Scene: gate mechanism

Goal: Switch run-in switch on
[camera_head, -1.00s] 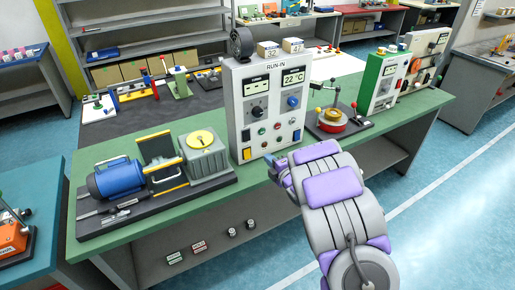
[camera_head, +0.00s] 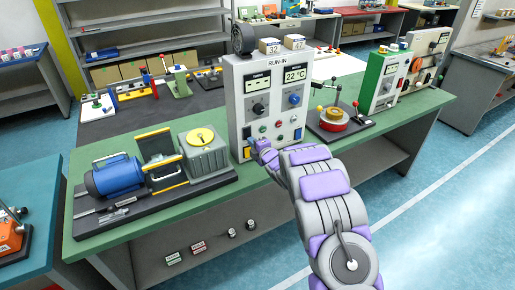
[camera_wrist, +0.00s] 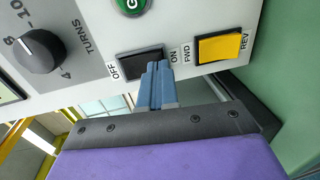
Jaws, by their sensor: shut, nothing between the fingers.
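The RUN-IN panel (camera_head: 235,98) is a pale upright box standing on the green bench. In the wrist view its face shows a black rocker switch (camera_wrist: 135,64) marked OFF at its left end and ON at its right end. My gripper (camera_wrist: 157,68) is shut and empty, with its blue fingertips at the ON end of the black rocker. The fingertips cover part of the rocker, so I cannot tell whether they press it. In the head view my gripper (camera_head: 258,148) is at the panel's lower left and hides the rocker there.
A yellow FWD/REV rocker (camera_wrist: 219,47) lies right of my fingertips in the wrist view. A black TURNS knob (camera_wrist: 37,51) and a green button (camera_wrist: 132,5) are nearby. A blue motor with a grey gearbox (camera_head: 205,155) stands left of the panel.

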